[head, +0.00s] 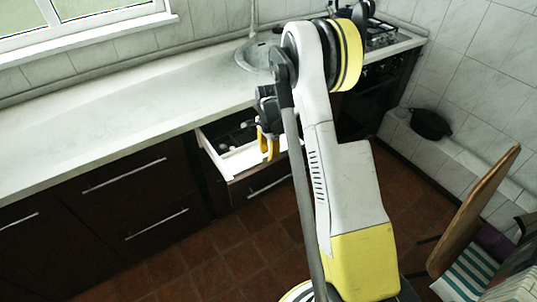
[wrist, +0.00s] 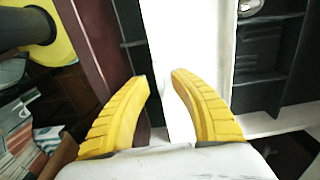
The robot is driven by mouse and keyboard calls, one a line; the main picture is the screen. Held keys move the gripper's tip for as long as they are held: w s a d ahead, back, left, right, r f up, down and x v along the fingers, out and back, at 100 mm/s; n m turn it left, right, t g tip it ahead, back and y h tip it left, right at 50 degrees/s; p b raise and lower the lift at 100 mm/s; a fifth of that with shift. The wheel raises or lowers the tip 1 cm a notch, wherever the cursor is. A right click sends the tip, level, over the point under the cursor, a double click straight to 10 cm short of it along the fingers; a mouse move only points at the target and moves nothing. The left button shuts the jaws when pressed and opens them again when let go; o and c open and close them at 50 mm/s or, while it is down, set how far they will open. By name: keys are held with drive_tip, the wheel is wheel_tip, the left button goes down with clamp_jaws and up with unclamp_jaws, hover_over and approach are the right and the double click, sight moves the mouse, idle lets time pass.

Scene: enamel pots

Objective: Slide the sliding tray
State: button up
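A white strip, which looks like the sliding tray (wrist: 190,40), runs along the open drawer in the wrist view. It also shows as a white piece in the drawer in the head view (head: 243,160). My gripper (wrist: 160,80) has two yellow fingers, apart, with nothing clearly held between them. The fingertips are over or close to the strip's left edge; I cannot tell whether they touch it. In the head view my gripper (head: 267,145) is at the open drawer, partly hidden by my arm. Part of the drawer is hidden too.
The open drawer (head: 205,148) has dark compartments (wrist: 265,50) beside the strip and a dark red front (wrist: 92,35). A pale counter (head: 100,130) runs above closed cabinets. A wooden chair (head: 478,205) and a black pot (head: 430,124) are on the right. Tiled floor is clear before the cabinets.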

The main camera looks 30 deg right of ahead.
wheel_tip(320, 180, up, 12)
drive_tip(key=shift+f, duration=0.2)
clamp_jaws()
drive_tip(key=w+f+n+t+b, duration=0.1)
drive_tip(key=w+f+n, duration=0.1)
drive_tip(key=f+n, duration=0.2)
drive_tip(key=w+f+n+t+b, duration=0.1)
drive_tip(key=f+n, duration=0.3)
drive_tip(key=n, duration=0.4)
drive_tip(key=w+f+n+t+b, duration=0.1)
drive_tip(key=w+f+n, duration=0.2)
drive_tip(key=n, duration=0.3)
drive_tip(key=shift+w+d+f+t, duration=0.2)
drive_tip(key=shift+f+t, duration=0.2)
drive_tip(key=shift+f, duration=0.25)
drive_tip(key=s+b, duration=0.1)
drive_tip(key=s, duration=0.3)
drive_tip(key=shift+s+r, duration=0.1)
drive_tip(key=shift+r, duration=0.1)
